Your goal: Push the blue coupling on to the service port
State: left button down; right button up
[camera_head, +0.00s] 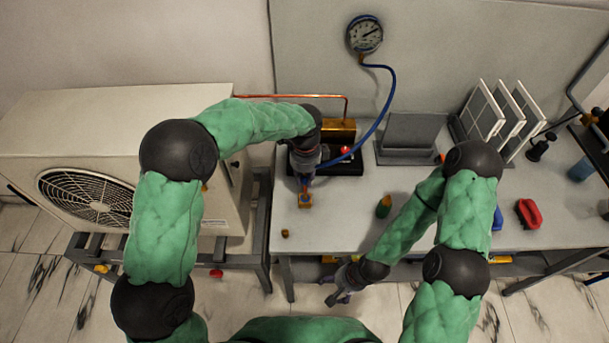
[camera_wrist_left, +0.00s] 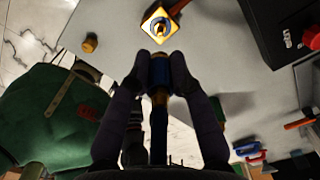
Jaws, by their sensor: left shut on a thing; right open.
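My left gripper (camera_head: 305,176) is shut on the blue coupling (camera_wrist_left: 158,72), which sits between its fingertips in the left wrist view (camera_wrist_left: 160,62). A brass fitting shows behind the coupling, on the palm side. The service port (camera_wrist_left: 160,24) is a round opening on a bright brass block just beyond the fingertips. The coupling looks apart from the port, but the depth of the gap is hard to tell. My right gripper (camera_head: 342,292) is open and empty in front of the table edge.
A blue hose (camera_head: 386,110) runs from the gauge (camera_head: 365,35) down toward my left gripper. A small brass cap (camera_head: 285,233) lies near the table's front left. A black base with a red knob (camera_head: 346,150) stands behind the gripper. A white fan unit (camera_head: 100,150) is left.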

aim_at(305, 194)
pick_arm(q)
jog(key=shift+f+b, duration=0.95)
jog(key=shift+f, duration=1.6)
jog(key=shift+p, duration=0.45)
jog(key=shift+f+b, duration=0.6)
jog(key=shift+f, duration=0.85)
dwell(0.5)
jog(key=c, duration=0.7)
grip_release()
